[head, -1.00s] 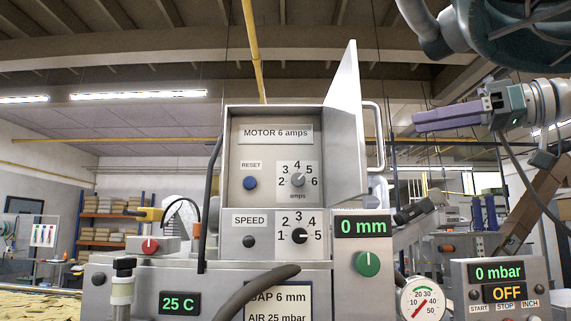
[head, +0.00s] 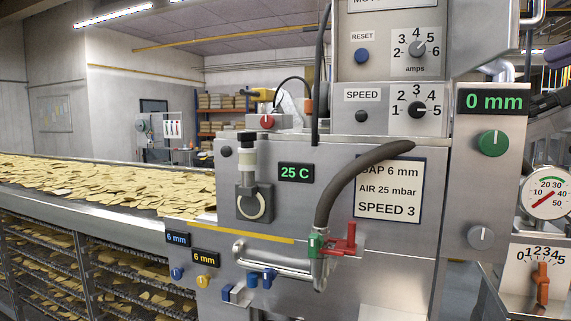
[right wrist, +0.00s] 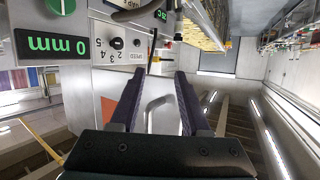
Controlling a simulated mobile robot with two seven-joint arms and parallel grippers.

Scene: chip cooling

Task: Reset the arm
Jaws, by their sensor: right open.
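My right gripper (right wrist: 158,80) shows in the right wrist view, with its two dark purple fingers spread apart and nothing between them. Past the fingers, in an upside-down view, is the grey control cabinet with its green 0 mm display (right wrist: 55,46). My left gripper is out of view.
A conveyor (head: 110,225) covered with yellow chips runs along the left, above racks of more chips. A pressure gauge (head: 546,193) and an orange dial (head: 541,283) stand at the right.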

